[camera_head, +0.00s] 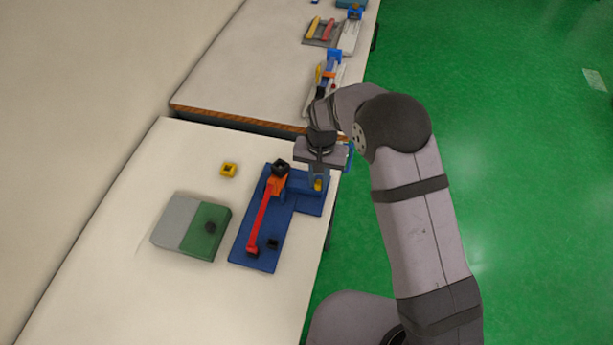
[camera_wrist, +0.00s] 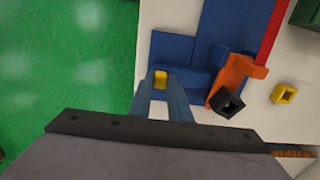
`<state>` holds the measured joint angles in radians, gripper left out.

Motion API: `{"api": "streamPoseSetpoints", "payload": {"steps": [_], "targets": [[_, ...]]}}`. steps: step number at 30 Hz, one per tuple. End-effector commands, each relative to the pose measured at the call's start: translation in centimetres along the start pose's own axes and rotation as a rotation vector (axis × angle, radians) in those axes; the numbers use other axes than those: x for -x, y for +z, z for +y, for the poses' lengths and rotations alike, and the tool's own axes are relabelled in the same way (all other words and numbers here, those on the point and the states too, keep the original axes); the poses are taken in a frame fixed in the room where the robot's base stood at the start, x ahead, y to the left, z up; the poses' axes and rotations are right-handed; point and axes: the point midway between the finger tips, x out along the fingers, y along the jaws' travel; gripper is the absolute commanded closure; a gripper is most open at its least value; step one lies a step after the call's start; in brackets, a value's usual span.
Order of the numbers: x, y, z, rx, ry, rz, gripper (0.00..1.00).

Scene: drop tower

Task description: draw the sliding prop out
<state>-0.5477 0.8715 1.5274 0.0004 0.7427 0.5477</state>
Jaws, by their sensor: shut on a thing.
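My gripper (camera_head: 318,182) points down over the right arm of the blue base (camera_head: 308,204), close to the table's right edge. Its two fingers are shut on a small yellow block (camera_wrist: 160,78), which looks like the grip of the sliding prop. The rest of the prop cannot be told apart from the blue base. Beside it on the base stands an orange piece (camera_head: 277,187), with a black hollow cube (camera_head: 280,167) at its far end. A long red bar (camera_head: 262,215) runs from the orange piece toward the near end of the base.
A grey and green box (camera_head: 172,222) with a dark knob lies left of the base. A yellow hollow cube (camera_head: 229,169) sits farther back. A second table (camera_head: 240,70) with tools stands behind a gap. Green floor lies to the right.

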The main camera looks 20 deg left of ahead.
Motion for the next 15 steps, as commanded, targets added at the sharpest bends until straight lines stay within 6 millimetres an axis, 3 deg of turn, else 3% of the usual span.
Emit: {"api": "streamPoseSetpoints", "payload": {"steps": [10, 11, 12, 15], "targets": [[0.05, 0.00, 0.64, 0.001, 0.004, -0.001, 1.00], [0.04, 0.00, 0.66, 0.001, 0.004, -0.001, 0.76], [0.04, -0.01, 0.65, 0.000, 0.004, -0.001, 0.67], [0.04, 0.00, 0.59, 0.000, 0.003, -0.001, 0.64]]}}
